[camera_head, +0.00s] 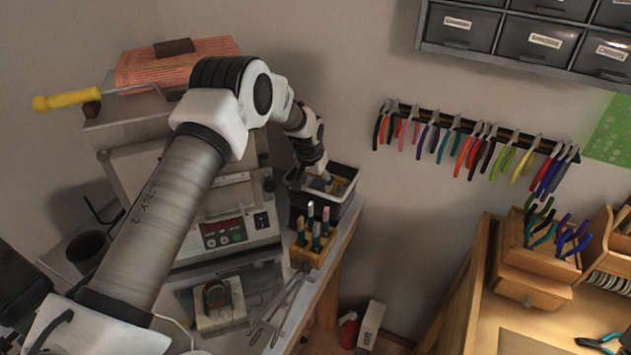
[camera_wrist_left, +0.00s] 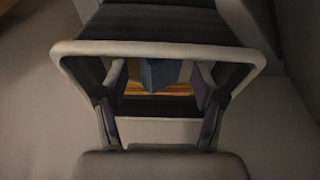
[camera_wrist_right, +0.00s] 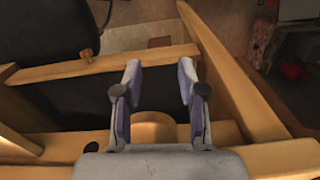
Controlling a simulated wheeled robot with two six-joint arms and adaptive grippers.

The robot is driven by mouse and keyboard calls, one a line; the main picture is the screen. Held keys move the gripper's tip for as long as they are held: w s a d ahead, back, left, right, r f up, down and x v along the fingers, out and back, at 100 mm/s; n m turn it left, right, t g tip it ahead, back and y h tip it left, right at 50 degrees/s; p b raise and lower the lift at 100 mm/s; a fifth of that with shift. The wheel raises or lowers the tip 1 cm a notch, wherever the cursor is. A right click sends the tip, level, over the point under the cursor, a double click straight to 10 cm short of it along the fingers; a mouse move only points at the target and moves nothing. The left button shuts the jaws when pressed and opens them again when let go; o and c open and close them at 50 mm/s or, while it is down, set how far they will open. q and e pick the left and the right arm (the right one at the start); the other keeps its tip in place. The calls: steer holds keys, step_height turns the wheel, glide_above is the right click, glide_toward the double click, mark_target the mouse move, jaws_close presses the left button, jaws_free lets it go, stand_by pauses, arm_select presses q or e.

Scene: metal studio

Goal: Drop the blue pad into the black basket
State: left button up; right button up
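The black basket (camera_head: 335,208) stands at the far right corner of the workbench, against the wall. My left gripper (camera_head: 319,180) reaches down into its opening. In the left wrist view, the basket's pale rim (camera_wrist_left: 150,48) surrounds the left fingers (camera_wrist_left: 158,88), which are spread apart. The blue pad (camera_wrist_left: 160,72) shows beyond and between them, with gaps at both sides; a bit of blue also shows by the gripper in the head view. Whether the pad rests on the basket floor is unclear. My right gripper (camera_wrist_right: 158,95) is open and empty in its wrist view.
A wooden holder with several tools (camera_head: 312,250) stands just in front of the basket. A grey machine (camera_head: 225,232) is left of it. Pliers hang on a wall rack (camera_head: 480,130). Wooden furniture (camera_head: 470,290) stands at right; a wooden edge (camera_wrist_right: 140,65) lies below my right gripper.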

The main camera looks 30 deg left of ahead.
arm_select(q)
steer(key=shift+d+r, duration=0.1)
steer(key=shift+r, duration=0.5)
steer(key=b+v, duration=0.3)
steer(key=v, duration=0.8)
steer(key=shift+s+r, duration=0.25)
steer(key=shift+f, duration=0.1)
